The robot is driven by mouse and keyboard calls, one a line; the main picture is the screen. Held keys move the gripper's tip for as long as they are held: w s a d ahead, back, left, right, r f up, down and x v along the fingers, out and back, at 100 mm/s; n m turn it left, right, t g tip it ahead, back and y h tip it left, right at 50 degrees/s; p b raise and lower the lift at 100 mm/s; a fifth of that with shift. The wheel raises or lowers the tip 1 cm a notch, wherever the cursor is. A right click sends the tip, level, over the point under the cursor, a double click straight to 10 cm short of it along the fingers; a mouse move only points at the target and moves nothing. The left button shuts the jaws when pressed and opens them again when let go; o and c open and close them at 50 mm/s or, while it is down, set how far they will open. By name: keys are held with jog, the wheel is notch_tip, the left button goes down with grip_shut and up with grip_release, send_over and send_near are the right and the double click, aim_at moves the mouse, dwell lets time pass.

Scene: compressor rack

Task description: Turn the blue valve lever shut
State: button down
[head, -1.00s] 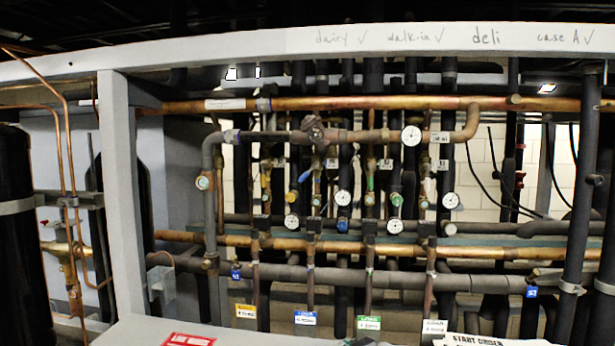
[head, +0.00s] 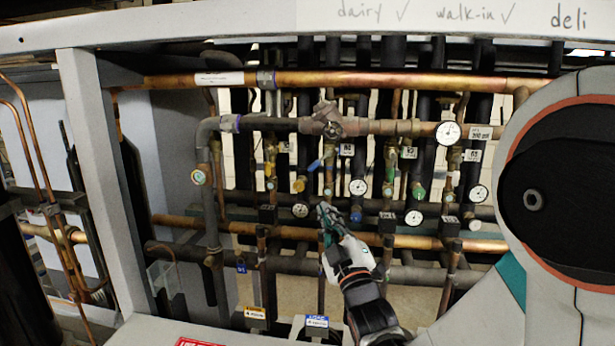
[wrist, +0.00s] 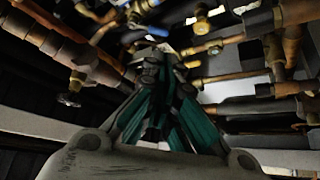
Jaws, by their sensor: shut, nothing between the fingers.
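The blue valve lever (head: 314,166) shows in the head view on one of the vertical branch pipes, slanting down to the left from its valve. My gripper (head: 324,210) is below it, pointing up at the pipes, with its fingers shut and empty. It looks apart from the lever, though the depth between them is hard to judge. In the wrist view my gripper (wrist: 158,58) points into the pipework with its fingers together. A small blue part (wrist: 156,32) shows just beyond the fingertips; I cannot tell if it is the lever.
A copper pipe (head: 240,228) crosses behind my gripper. A grey post (head: 100,180) stands at the left. My arm covers the right side.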

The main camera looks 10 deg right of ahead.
jog(key=p, duration=0.3)
send_near(319, 161)
jog(key=w+a+r, duration=0.1)
jog(key=w+a, duration=0.1)
jog(key=w, duration=0.4)
jog(key=shift+a, duration=0.4)
jog(key=shift+w+a+r+m+t+h+b, duration=0.15)
jog(key=shift+m+h+b, duration=0.2)
jog(key=shift+m, duration=0.2)
jog(key=shift+w+a+r+m+t+h+b, duration=0.15)
jog(key=shift+m+h+b, duration=0.1)
jog(key=shift+m+b, duration=0.25)
jog(key=shift+a+r+m+h+b, duration=0.15)
jog(key=shift+m+h+b, duration=0.2)
jog(key=shift+m+h, duration=0.35)
jog(key=r+m+h+b, duration=0.1)
jog(key=m+h, duration=0.1)
jog(key=m, duration=0.1)
jog(key=a+r+m+h+b, duration=0.1)
jog(key=m+h, duration=0.1)
jog(key=m, duration=0.1)
jog(key=m+h+b, duration=0.1)
jog(key=m+h, duration=0.1)
jog(key=m, duration=0.1)
jog(key=shift+w+a+r+m+h, duration=0.2)
jog(key=shift+r+m+h, duration=0.1)
jog(key=shift+r, duration=0.3)
jog(key=shift+d+f, duration=0.1)
